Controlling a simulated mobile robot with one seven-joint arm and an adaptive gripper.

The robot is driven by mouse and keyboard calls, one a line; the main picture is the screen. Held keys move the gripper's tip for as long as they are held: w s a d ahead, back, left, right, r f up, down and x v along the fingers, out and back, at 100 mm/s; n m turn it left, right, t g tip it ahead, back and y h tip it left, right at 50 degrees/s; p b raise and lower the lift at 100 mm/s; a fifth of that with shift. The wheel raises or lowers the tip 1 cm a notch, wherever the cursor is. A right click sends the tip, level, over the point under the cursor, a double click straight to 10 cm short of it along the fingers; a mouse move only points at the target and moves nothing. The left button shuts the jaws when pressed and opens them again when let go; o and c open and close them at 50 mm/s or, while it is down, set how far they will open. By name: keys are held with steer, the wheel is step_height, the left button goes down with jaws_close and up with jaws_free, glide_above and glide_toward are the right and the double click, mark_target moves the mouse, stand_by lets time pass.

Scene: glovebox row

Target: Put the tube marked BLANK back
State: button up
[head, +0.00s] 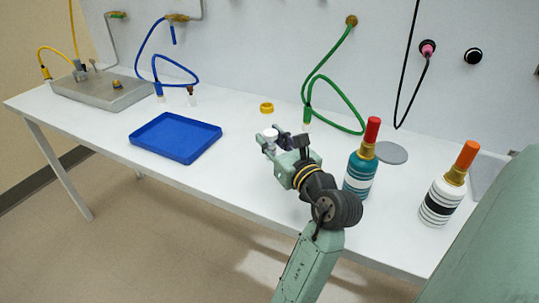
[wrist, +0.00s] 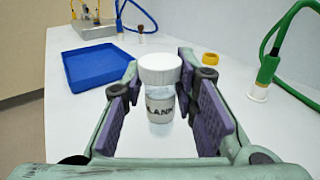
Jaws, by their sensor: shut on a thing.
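A small clear tube with a white cap (wrist: 160,72) stands upright between the purple pads of my gripper (wrist: 172,100) in the wrist view. Its label reads "LANK", with the first letter cut off by the curve. In the head view my gripper (head: 277,141) is over the white bench, shut on the tube, whose white cap (head: 270,132) shows at the fingertips. I cannot tell whether the tube's base touches the bench.
A blue tray (head: 176,137) lies to the left, looking empty. A yellow ring (head: 267,107) and a green hose (head: 318,77) are behind my gripper. A teal bottle (head: 358,178) and a white striped bottle (head: 441,201) stand to the right. The bench between tray and gripper is clear.

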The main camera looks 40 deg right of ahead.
steer(key=shift+f, duration=2.2)
steer(key=shift+f, duration=0.1)
steer(key=o, duration=1.1)
steer(key=shift+s, duration=0.1)
steer(key=b+v, duration=0.2)
steer(key=v, duration=0.9)
steer(key=shift+s+a, duration=0.15)
steer(key=shift+s, duration=0.2)
